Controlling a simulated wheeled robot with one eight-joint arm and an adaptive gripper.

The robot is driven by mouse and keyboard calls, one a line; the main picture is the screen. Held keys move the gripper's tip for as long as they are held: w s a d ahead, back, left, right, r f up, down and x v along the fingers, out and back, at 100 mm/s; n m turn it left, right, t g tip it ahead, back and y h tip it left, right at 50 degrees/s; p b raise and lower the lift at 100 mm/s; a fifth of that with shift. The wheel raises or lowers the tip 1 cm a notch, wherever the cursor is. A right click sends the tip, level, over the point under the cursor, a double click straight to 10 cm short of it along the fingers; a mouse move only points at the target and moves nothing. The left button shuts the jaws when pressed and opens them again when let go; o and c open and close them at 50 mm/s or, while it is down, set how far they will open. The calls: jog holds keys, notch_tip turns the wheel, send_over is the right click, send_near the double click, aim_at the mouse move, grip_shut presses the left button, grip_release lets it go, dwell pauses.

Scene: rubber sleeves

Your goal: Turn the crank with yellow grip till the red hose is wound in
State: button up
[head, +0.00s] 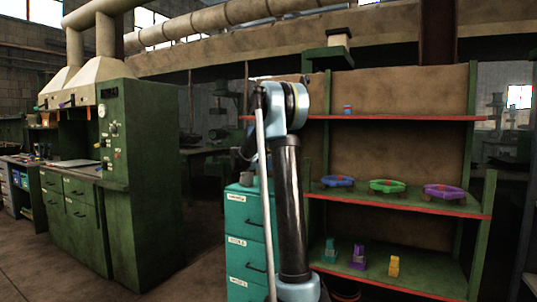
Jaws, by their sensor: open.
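I make out no crank with a yellow grip and no red hose in the head view. My own arm stands upright in the middle, with a pale blue joint at its top, and hides what is behind it. My gripper's fingers cannot be made out; a dark part of my arm lies left of the joint. A small yellow object (393,266) stands on the lower shelf, but it does not look like a crank.
A green shelf rack (480,205) with red edges stands at right. A teal drawer cabinet (245,225) stands behind my arm. A green hooded bench (150,190) is at left, with open floor before it.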

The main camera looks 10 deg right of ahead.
jog(key=shift+v, duration=2.75)
jog(key=shift+s, duration=0.1)
